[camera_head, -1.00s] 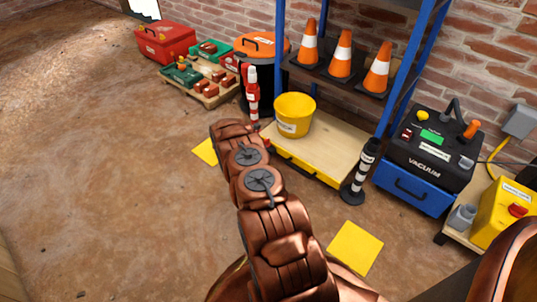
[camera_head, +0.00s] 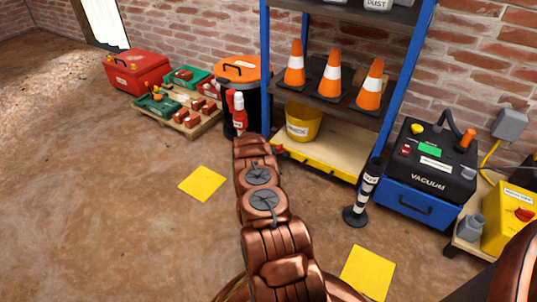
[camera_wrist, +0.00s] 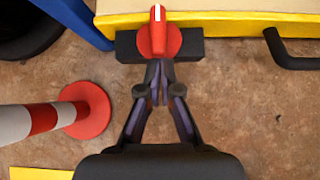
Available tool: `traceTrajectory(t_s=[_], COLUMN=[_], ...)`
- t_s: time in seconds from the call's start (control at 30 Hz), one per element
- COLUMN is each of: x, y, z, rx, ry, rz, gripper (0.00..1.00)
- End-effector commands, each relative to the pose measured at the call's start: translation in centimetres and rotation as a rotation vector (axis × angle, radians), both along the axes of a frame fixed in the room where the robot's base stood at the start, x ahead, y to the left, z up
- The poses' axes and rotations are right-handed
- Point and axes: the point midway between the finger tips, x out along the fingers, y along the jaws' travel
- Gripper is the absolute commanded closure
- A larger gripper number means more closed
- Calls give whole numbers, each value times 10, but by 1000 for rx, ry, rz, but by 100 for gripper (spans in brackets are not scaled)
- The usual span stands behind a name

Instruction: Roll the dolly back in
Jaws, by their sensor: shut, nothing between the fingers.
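The dolly (camera_head: 330,160) has a pale wooden deck and a yellow front edge. It sits under the blue-posted shelf, with its front part showing, and carries a yellow bucket (camera_head: 303,123). In the wrist view, its yellow edge (camera_wrist: 225,24) runs across the top, with a black handle (camera_wrist: 283,55) at right. A red pedal with a white stripe (camera_wrist: 158,38) sticks out at the front over a black block. My gripper (camera_wrist: 157,72) is shut and empty, its tips just at the pedal's near side; I cannot tell if they touch. In the head view my arm hides the gripper.
A red-white post (camera_head: 239,115) stands left of the dolly and a black-white post (camera_head: 364,197) right. Yellow floor patches (camera_head: 203,183) lie in front. A vacuum (camera_head: 430,165) on a blue box stands right; a black bin (camera_head: 240,85) stands left.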

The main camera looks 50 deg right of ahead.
Motion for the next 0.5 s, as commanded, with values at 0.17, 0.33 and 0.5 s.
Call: traceTrajectory(t_s=[0.17, 0.33, 0.5], x=[-4, -8, -10], y=[-10, -15, -17], z=[3, 4, 5], rx=[-7, -10, -13], ry=[-7, -8, -10], rz=[-1, -7, -10], gripper=[100, 100, 100])
